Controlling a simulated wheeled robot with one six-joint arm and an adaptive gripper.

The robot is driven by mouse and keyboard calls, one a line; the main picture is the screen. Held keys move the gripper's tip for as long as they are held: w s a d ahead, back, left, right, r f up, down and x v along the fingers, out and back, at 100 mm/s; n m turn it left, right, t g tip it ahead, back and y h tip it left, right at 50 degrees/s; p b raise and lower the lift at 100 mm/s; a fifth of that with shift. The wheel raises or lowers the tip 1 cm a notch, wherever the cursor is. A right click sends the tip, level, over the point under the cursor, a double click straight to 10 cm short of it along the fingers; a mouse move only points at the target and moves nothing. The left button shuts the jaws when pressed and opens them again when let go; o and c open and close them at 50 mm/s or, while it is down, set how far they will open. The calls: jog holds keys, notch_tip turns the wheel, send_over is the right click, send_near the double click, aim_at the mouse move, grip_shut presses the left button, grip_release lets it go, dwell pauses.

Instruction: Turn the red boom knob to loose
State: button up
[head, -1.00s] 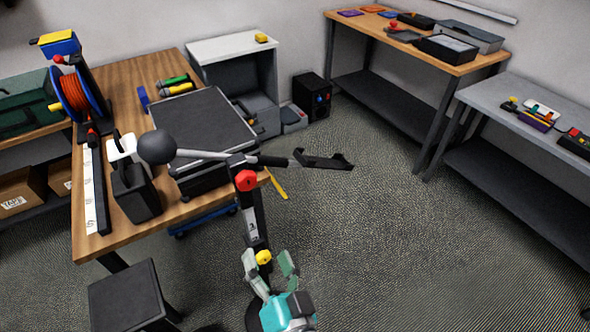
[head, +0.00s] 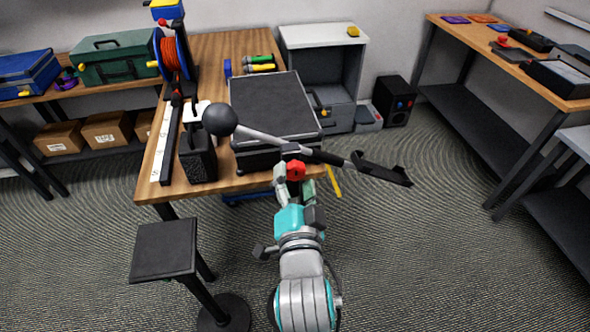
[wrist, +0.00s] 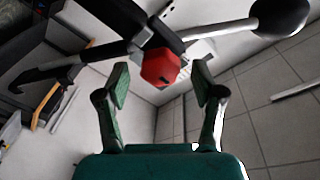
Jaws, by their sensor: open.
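The red boom knob (head: 296,170) is on the pivot where the boom (head: 272,141) crosses the top of its stand. In the wrist view the knob (wrist: 160,67) is a faceted red shape with a dark mark. It sits ahead of and between the two green fingertips. My gripper (head: 295,186) is just below the knob in the head view, and in the wrist view (wrist: 160,92) its fingers are apart and empty. A gap shows between fingers and knob. The stand's pole is hidden behind my arm in the head view.
The boom has a black ball (head: 220,121) at its left end and a black cradle (head: 382,169) at its right. A wooden table (head: 180,188) with a black case (head: 268,105) stands behind. Floor at right is clear.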

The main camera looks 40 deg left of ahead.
jog(key=shift+x, duration=1.35)
jog(key=shift+c, duration=0.3)
jog(key=c, duration=1.1)
